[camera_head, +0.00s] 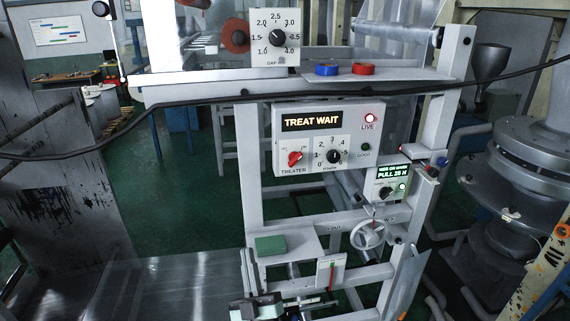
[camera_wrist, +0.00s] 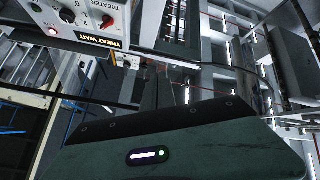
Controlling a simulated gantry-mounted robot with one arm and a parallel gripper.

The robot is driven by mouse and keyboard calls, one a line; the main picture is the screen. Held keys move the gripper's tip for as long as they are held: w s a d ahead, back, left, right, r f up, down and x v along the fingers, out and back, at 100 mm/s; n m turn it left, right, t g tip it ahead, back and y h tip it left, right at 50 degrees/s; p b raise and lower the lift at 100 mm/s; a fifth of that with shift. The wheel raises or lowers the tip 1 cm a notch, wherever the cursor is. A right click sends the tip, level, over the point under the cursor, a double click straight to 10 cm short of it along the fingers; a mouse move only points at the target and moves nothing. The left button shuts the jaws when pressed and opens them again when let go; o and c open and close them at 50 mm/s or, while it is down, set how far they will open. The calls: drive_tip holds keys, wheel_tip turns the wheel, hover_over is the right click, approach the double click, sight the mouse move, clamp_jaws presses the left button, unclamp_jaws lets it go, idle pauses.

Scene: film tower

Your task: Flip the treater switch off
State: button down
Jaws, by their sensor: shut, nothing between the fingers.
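The treater switch (camera_head: 295,158) is a red knob at the lower left of a white panel (camera_head: 345,120). Its pointer looks tilted, but its small position marks are too small to read. The panel display (camera_head: 312,121) reads TREAT WAIT and the red LIVE lamp (camera_head: 370,118) is lit. In the wrist view the switch (camera_wrist: 107,21) appears upside down at the upper left. My gripper (camera_head: 325,304) is at the bottom of the head view, well below the panel, shut and empty. Its dark green body (camera_wrist: 180,150) fills the bottom of the wrist view; the fingertips are not clear there.
A black power dial (camera_head: 334,156) sits right of the switch, with a dark GOOD lamp (camera_head: 365,147). Below are a pull display box (camera_head: 388,184), a handwheel (camera_head: 367,234) and a green block (camera_head: 271,245) on a shelf. A black cable (camera_head: 200,97) crosses above the panel.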

drive_tip(key=w+a+r+g+h+b, duration=0.1)
drive_tip(key=w+a+r+g+h, duration=0.1)
drive_tip(key=w+r, duration=0.35)
drive_tip(key=w+a+r+g+h+b, duration=0.1)
drive_tip(key=w+a+r+h, duration=0.15)
drive_tip(key=w, duration=0.55)
drive_tip(key=w+a+r+g+h, duration=0.1)
drive_tip(key=w+r+g+h, duration=0.15)
drive_tip(key=w, duration=0.45)
drive_tip(key=d+r+m+g+h+b, duration=0.25)
drive_tip(key=r+h, duration=0.25)
drive_tip(key=r, duration=0.3)
drive_tip(key=s+d+r+g+h, duration=0.1)
drive_tip(key=s+d+r+g, duration=0.2)
drive_tip(key=s, duration=0.5)
drive_tip(key=shift+d+r+m+g, duration=0.4)
drive_tip(key=shift+r+g, duration=0.3)
drive_tip(key=shift+g, duration=0.4)
